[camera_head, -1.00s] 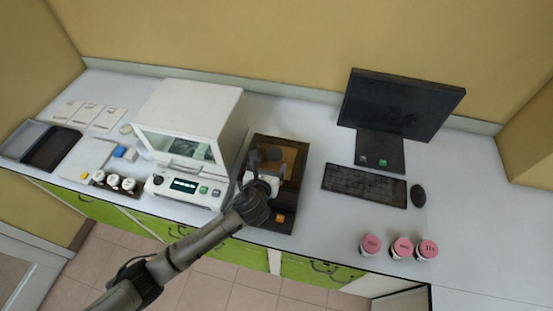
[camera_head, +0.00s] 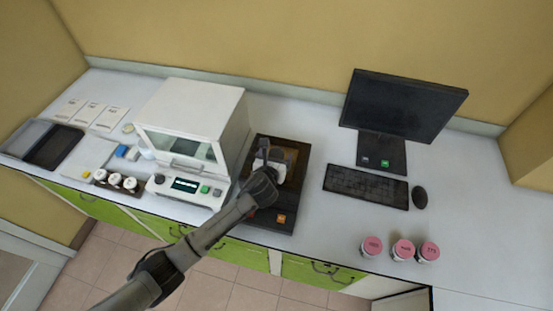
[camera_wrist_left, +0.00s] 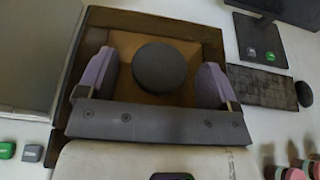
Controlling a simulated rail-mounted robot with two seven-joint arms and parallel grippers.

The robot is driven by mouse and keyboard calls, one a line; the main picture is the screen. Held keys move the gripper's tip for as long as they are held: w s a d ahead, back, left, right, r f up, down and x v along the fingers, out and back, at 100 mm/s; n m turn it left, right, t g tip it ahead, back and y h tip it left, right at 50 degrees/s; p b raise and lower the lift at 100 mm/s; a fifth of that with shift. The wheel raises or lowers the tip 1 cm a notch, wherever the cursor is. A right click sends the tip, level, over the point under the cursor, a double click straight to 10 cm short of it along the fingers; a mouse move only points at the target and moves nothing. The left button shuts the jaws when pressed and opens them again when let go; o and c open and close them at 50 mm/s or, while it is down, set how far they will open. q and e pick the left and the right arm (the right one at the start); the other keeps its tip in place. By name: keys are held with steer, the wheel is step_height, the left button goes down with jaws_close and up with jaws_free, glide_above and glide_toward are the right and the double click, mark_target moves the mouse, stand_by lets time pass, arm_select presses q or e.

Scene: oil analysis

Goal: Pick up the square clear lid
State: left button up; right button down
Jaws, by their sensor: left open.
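The square clear lid (camera_wrist_left: 135,32) looks brownish and see-through on top of a black device (camera_head: 259,219). A round black knob (camera_wrist_left: 160,68) stands on its middle. My left gripper (camera_head: 276,156) is over the lid, reaching in from the front left. In the left wrist view its two purple fingers (camera_wrist_left: 158,77) are open, one on each side of the knob, with visible gaps. The gripper hides much of the lid in the head view. I cannot tell the fingertips' height against the knob. My right gripper is not in view.
A white instrument (camera_head: 192,108) stands close on the left of the device. A keyboard (camera_head: 365,187), mouse (camera_head: 419,197) and monitor (camera_head: 402,104) are to the right. Several pink-capped jars (camera_head: 403,249) stand near the front edge. The counter right of the mouse is clear.

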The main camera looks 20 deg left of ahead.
arm_select(q)
steer(key=c, duration=1.2)
steer(key=shift+c, duration=0.3)
steer(key=shift+r, duration=0.15)
